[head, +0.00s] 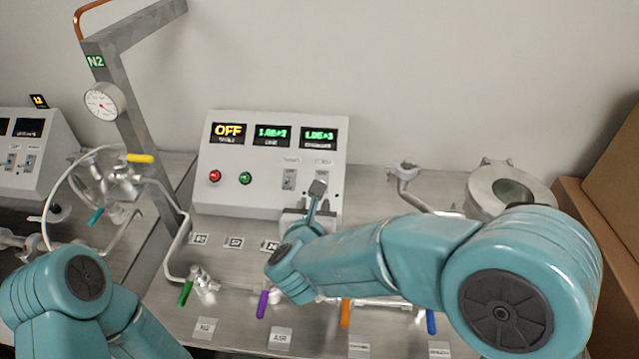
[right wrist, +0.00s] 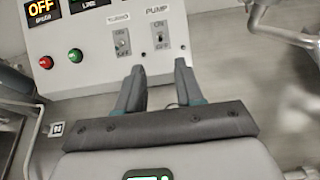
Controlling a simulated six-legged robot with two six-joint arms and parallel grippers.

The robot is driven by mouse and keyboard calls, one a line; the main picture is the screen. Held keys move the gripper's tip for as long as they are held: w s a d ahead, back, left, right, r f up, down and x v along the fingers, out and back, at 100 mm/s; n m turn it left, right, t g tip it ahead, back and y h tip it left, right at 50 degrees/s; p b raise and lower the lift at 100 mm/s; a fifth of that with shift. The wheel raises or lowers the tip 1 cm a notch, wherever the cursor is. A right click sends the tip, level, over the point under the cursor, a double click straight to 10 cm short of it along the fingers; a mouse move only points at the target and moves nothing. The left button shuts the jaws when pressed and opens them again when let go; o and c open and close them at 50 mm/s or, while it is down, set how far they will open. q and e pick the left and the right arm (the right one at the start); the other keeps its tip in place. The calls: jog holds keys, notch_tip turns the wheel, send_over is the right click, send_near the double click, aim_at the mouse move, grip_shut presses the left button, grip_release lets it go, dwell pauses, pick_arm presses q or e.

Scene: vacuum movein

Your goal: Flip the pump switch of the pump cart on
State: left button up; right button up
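The pump cart's control box (head: 215,185) stands at the back of the metal bench. The pump switch, under the label PUMP, shows in the right wrist view (right wrist: 160,34); its lever position is too small to tell. My right gripper (head: 317,190) is in front of it and partly hides it in the head view. In the right wrist view, the right gripper (right wrist: 157,72) has its fingers apart with nothing between them, just below the pump switch. The turbo switch (right wrist: 122,42) is left of it. My left arm shows at the lower left, but its gripper is out of view.
The box has a display (head: 229,131) reading OFF, a red button (head: 215,176) and a green button (head: 246,178). Coloured valve handles, such as a purple one (head: 262,304), line the bench front. A post with a gauge (head: 104,101) stands left; a cardboard box (head: 612,190) is right.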

jog(key=p+x, duration=0.2)
jog(key=x, duration=0.8)
jog(key=shift+w+p, duration=0.25)
jog(key=shift+p, duration=0.1)
jog(key=shift+s+d+r, duration=0.1)
jog(key=shift+s+d, duration=0.05)
jog(key=shift+s, duration=0.05)
jog(key=shift+w, duration=0.15)
jog(key=shift+c, duration=1)
grip_shut()
